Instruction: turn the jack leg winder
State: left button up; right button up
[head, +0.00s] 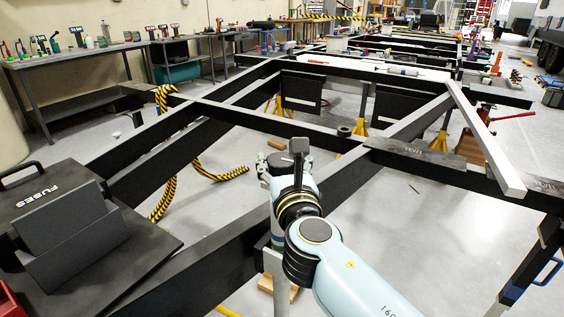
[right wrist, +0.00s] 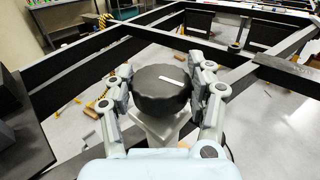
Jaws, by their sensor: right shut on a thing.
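The jack leg winder shows in the right wrist view as a thick black round knob (right wrist: 160,88) with a white stripe on its top. It sits on top of a pale square post (right wrist: 158,128). My right gripper (right wrist: 163,85) is shut on the knob, with one finger on its left side and one on its right. In the head view my right gripper (head: 275,165) is at the chassis's near beam, and the knob is hidden behind my wrist. The grey leg (head: 276,268) stands below, beside the beam. My left gripper is not in view.
Black chassis beams (head: 200,262) run around the leg. A black fuses case (head: 85,225) lies at left. A black-and-yellow striped hose (head: 205,172) hangs over the beams. A white bar (head: 487,140) lies across the right side. Yellow stands (head: 360,118) are further back.

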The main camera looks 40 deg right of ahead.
aim_at(282, 160)
dwell(0.3)
jog(key=o, duration=1.2)
notch_tip(282, 160, up, 10)
jog(key=shift+f, duration=0.1)
